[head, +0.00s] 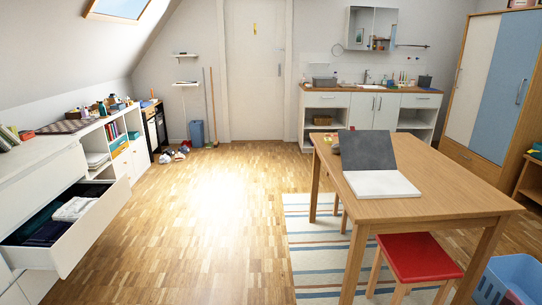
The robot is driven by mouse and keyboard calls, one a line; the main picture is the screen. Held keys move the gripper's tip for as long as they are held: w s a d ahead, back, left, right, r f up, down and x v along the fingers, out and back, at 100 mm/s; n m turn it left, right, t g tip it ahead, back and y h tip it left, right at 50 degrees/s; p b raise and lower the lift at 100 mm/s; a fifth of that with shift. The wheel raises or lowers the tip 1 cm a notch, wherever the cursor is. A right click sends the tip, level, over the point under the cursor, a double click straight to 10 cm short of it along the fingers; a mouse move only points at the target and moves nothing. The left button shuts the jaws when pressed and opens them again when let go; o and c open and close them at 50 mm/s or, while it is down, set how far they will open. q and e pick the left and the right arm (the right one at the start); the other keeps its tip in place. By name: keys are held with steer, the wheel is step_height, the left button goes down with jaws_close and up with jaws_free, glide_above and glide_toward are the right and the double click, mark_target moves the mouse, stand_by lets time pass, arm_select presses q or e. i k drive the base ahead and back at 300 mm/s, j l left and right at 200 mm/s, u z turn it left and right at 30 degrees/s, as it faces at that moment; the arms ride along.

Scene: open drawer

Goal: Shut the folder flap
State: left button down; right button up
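The folder lies open on the wooden table (445,203) at the right. Its dark grey flap (367,149) stands up, tilted back, at the far side. Its white lower part (381,184) lies flat on the tabletop, towards the near side. Neither of my grippers is in the head view.
An open drawer (105,222) with folded cloths juts out at the left. A red stool (418,257) stands under the table's near side. A blue basket (511,279) is on the floor at the lower right. The wooden floor (215,205) between drawer and table is clear.

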mark_target(361, 150)
steer(key=i, duration=0.9)
steer(key=i+j+z, duration=0.15)
steer(key=i, duration=0.8)
